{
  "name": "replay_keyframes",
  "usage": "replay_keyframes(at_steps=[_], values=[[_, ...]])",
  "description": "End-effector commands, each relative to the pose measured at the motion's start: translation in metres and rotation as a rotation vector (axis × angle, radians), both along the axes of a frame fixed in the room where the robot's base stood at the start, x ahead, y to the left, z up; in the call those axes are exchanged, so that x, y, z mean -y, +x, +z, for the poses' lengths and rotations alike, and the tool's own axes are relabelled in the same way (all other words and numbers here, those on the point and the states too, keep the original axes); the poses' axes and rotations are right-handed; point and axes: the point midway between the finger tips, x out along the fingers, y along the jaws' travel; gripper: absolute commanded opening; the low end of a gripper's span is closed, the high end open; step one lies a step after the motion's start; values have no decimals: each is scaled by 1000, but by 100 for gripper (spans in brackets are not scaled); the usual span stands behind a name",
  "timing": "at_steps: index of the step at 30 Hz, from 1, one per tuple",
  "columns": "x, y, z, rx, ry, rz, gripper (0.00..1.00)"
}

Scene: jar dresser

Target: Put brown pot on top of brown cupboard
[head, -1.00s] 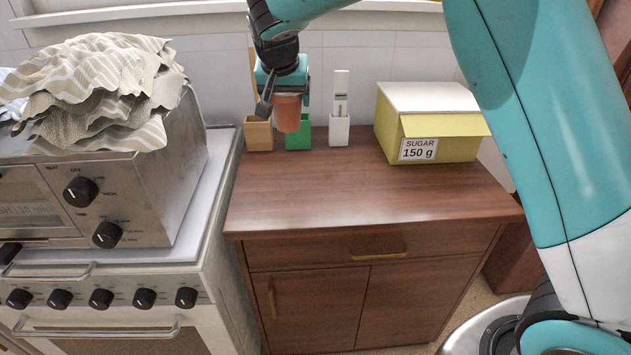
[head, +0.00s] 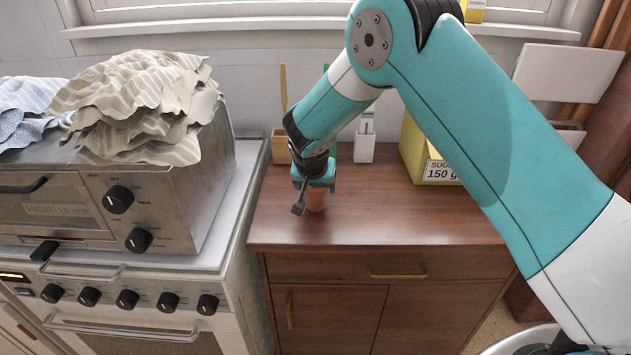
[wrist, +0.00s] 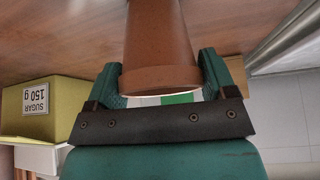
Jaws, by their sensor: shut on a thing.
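The brown pot (head: 317,200) is a small terracotta pot, between the fingers of my gripper (head: 318,184). In the wrist view the pot (wrist: 158,45) fills the middle, with the green fingers (wrist: 160,82) shut on either side near its rim; its far end is cut off by the frame. The brown cupboard (head: 420,218) has a dark wood top, a drawer and two doors. The pot is over the left part of this top, low and close to it. I cannot tell whether it touches the wood.
A wooden holder (head: 281,147) and a white holder (head: 364,149) stand at the back of the top. A yellow sugar box (head: 416,150) is partly behind my arm. A stove (head: 225,235) with an oven (head: 160,205) and cloths (head: 140,100) is left. The front of the top is clear.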

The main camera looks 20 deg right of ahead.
Motion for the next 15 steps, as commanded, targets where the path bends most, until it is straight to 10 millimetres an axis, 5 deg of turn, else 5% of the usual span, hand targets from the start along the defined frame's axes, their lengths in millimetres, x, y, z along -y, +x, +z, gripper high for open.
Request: replay_keyframes(at_steps=[8,9,12,15], values=[[0,1,-1,4,1,0,46],[0,1,-2,3,1,0,80],[0,1,-1,3,1,0,100],[0,1,-1,3,1,0,100]])
